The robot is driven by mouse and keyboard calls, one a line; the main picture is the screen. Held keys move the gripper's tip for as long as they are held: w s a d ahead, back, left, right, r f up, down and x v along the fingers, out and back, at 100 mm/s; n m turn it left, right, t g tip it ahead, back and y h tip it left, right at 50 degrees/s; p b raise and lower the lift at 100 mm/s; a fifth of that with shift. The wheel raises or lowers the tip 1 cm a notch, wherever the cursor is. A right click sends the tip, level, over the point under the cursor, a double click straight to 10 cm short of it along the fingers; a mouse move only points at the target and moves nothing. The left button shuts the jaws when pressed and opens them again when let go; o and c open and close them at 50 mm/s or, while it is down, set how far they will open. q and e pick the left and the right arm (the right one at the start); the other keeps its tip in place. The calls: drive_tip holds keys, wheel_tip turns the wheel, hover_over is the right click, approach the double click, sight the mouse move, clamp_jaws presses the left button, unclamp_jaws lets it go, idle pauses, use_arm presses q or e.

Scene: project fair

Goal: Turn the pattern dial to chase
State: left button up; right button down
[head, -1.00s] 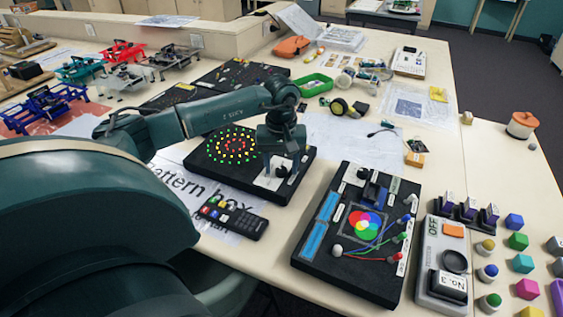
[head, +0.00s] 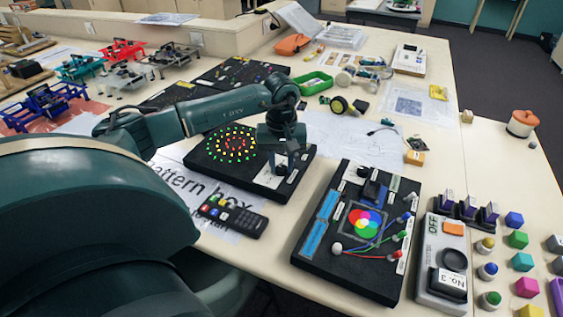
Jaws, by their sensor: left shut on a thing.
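The pattern box (head: 213,163) is a black board with a ring pattern of lit red, yellow and green dots (head: 233,145). Its dial (head: 281,170) is a dark knob on a pale label plate at the board's right side. My left gripper (head: 281,161) comes down from above and is shut on the dial. The fingers and wrist hide part of the dial, and its pointer and the label words are too small to read. My right gripper is not in view.
A black remote (head: 233,215) lies in front of the pattern box on a printed sheet. A black board with coloured discs (head: 313,245) stands to the right, beside a grey switch box (head: 431,285). A green tray (head: 312,84) sits behind.

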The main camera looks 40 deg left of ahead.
sight(282, 167)
use_arm(q)
drive_tip(key=shift+n, duration=0.3)
drive_tip(key=shift+c, duration=0.2)
drive_tip(key=n+b, duration=0.1)
drive_tip(key=n, duration=0.2)
drive_tip(key=shift+n+b, duration=0.3)
drive_tip(key=shift+b, duration=0.1)
drive_tip(key=shift+n+b, duration=0.5)
drive_tip(key=shift+n, duration=1.8)
drive_tip(key=o, duration=1)
drive_tip(key=shift+r, duration=0.1)
wheel_tip(282, 167, up, 13)
drive_tip(key=b, duration=0.1)
